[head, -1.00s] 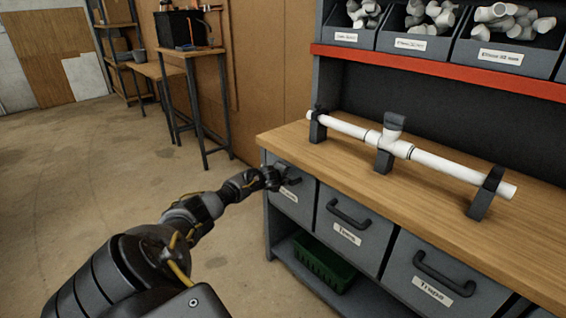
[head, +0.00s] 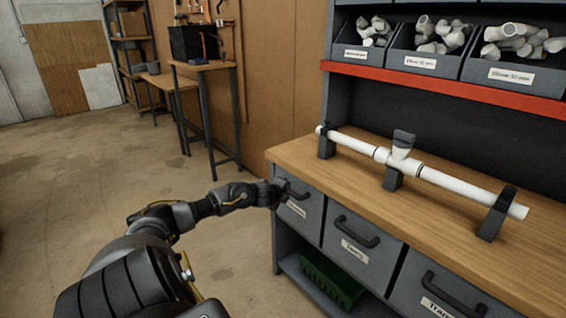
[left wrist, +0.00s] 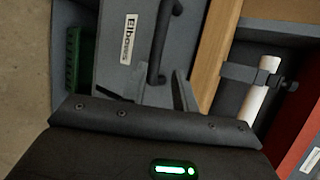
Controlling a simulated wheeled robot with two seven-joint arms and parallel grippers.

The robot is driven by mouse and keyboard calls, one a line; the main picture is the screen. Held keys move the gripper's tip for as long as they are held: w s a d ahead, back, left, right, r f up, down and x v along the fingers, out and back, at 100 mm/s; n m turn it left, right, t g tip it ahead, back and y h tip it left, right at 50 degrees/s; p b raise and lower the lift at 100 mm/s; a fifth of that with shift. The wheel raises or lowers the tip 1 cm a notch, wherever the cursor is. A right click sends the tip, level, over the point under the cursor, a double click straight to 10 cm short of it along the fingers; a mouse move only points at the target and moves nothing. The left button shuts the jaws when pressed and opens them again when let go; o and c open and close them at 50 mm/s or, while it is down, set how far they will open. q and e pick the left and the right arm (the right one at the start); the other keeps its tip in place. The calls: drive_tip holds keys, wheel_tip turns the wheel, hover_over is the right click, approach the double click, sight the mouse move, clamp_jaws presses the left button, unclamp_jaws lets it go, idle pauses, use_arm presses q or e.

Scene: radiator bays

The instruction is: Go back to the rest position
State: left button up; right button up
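My left arm comes in from the lower left in the head view. Its gripper (head: 284,189) is at the handle end of the leftmost grey drawer (head: 301,216). In the left wrist view, the drawer (left wrist: 122,72) carries an "Elbows" label and has a dark bar handle (left wrist: 160,40). The left gripper's fingers (left wrist: 163,92) show apart near the handle's lower end, with nothing seen held between them. I cannot tell whether they touch the handle. The drawer looks shut. My right gripper is in neither view.
A wooden bench top (head: 300,150) carries a white pipe assembly (head: 455,184) on dark holders. Labelled bins (head: 427,62) of white fittings stand above a red shelf edge (head: 450,88). A green crate (head: 328,275) sits below the drawers. The floor at left is open.

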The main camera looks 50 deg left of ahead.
use_arm(q)
drive_tip(key=shift+s+d+r, duration=0.2)
drive_tip(key=shift+s, duration=0.1)
idle(0.4)
